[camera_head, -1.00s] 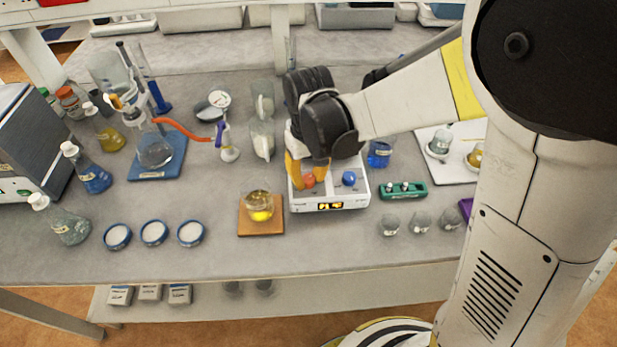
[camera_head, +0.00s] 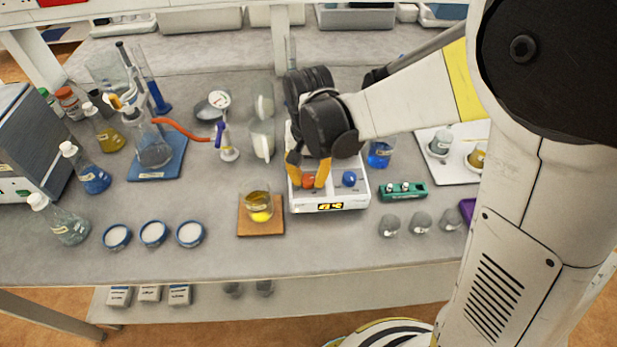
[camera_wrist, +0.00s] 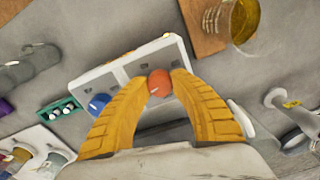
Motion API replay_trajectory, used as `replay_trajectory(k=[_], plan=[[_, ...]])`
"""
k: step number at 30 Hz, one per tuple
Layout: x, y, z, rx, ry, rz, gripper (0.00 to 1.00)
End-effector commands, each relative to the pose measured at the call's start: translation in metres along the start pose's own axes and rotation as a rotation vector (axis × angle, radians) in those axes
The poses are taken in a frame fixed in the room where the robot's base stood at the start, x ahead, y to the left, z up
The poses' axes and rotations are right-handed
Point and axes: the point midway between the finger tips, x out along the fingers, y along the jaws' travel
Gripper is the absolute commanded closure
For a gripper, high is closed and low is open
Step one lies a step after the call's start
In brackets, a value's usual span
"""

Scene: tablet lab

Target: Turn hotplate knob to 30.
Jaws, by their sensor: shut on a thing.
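The white hotplate (camera_head: 345,196) stands on the bench in the middle of the head view, with its front panel facing me. It has an orange-red knob (camera_head: 308,181) on the left and a blue knob (camera_head: 349,179) on the right. Its small display (camera_head: 331,206) has lit digits that look like 43. My gripper (camera_head: 308,178) reaches down over the hotplate, its yellow fingers shut on the orange-red knob. In the wrist view the fingertips (camera_wrist: 160,80) sit on both sides of this knob (camera_wrist: 160,82). The blue knob (camera_wrist: 98,103) is beside the left finger. My gripper hides much of the hotplate's top.
A beaker of yellow liquid (camera_head: 260,205) stands on a brown board (camera_head: 247,228) left of the hotplate. A blue beaker (camera_head: 379,153) and a green rack (camera_head: 402,191) are close on the right. The bench front is mostly clear before the hotplate.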

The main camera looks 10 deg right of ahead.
Motion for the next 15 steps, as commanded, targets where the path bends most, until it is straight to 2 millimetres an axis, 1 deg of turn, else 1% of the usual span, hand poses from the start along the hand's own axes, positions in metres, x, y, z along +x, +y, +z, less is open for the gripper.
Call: replay_trajectory(k=[13, 14, 15], plan=[[0.0004, 0.0002, 0.0004, 0.009, -0.001, 0.0, 1.0], [0.0004, 0.0002, 0.0004, 0.009, -0.001, 0.0, 0.71], [0.0004, 0.0002, 0.0004, 0.009, -0.001, 0.0, 0.59]])
